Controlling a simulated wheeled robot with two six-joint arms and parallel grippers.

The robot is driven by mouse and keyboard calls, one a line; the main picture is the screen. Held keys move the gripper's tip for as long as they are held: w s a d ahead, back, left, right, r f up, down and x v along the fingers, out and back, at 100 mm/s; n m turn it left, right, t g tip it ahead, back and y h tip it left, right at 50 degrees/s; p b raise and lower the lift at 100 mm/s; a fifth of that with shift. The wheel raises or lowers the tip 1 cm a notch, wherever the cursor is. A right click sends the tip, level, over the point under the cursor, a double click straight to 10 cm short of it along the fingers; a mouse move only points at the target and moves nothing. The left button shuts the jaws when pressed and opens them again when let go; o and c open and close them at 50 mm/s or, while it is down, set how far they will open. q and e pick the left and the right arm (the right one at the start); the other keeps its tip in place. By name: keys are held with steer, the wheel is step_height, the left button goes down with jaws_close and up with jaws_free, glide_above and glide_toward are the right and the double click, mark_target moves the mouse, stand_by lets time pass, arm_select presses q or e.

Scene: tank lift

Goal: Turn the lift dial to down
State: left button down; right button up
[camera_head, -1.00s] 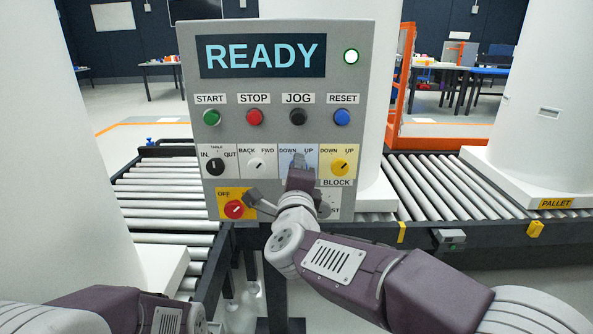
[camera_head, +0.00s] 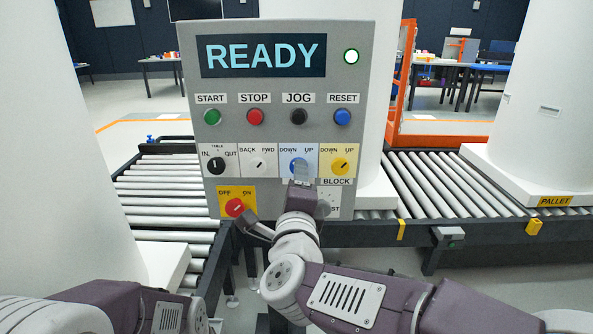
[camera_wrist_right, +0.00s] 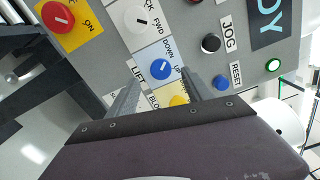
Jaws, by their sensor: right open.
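The lift dial (camera_head: 298,165) is a blue knob on a pale blue plate marked DOWN and UP, on the grey control panel (camera_head: 366,120). Its lower part is hidden by my right gripper in the head view, so I cannot tell its pointer there. In the right wrist view the blue dial (camera_wrist_right: 160,69) shows fully, with a small white pointer mark, beyond and between the finger ends. My right gripper (camera_head: 302,178) is open and empty in front of the panel, apart from the dial; its fingers also show in the wrist view (camera_wrist_right: 160,92). My left gripper is out of view.
A yellow block dial (camera_head: 340,166) is close on the right, a white BACK/FWD dial (camera_head: 258,164) on the left. A red OFF/ON switch (camera_head: 235,207) is below left. Push buttons line the row above. The screen (camera_head: 262,56) reads READY. Roller conveyors (camera_head: 455,185) flank the panel.

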steer(key=w+d+f+m+g+h+b, duration=0.1)
steer(key=d+f+h+b, duration=0.15)
steer(key=d, duration=0.45)
steer(key=w+d+f+m+h+b, duration=0.1)
steer(key=w+d+f+h+b, duration=0.15)
steer(key=d, duration=0.55)
steer(key=d+f+n+g+y+p, duration=0.1)
steer(key=d+f+n+g+y, duration=0.25)
steer(key=f+n, duration=0.75)
steer(key=s+f+n+g+y, duration=0.1)
steer(key=s+f+n+g, duration=0.35)
steer(key=f, duration=0.95)
steer(key=s+f+n+g, duration=0.3)
steer(key=s+f+g, duration=0.1)
steer(key=s, duration=0.5)
steer(key=s+f+n+g, duration=0.4)
steer(key=s+f, duration=0.1)
steer(key=s, duration=0.5)
step_height(320, 180, up, 35)
steer(key=p, duration=3.4)
steer(key=shift+w+a+r+y+p, duration=0.15)
steer(key=shift+w+r+y+p, duration=0.1)
steer(key=shift+y+p, duration=0.15)
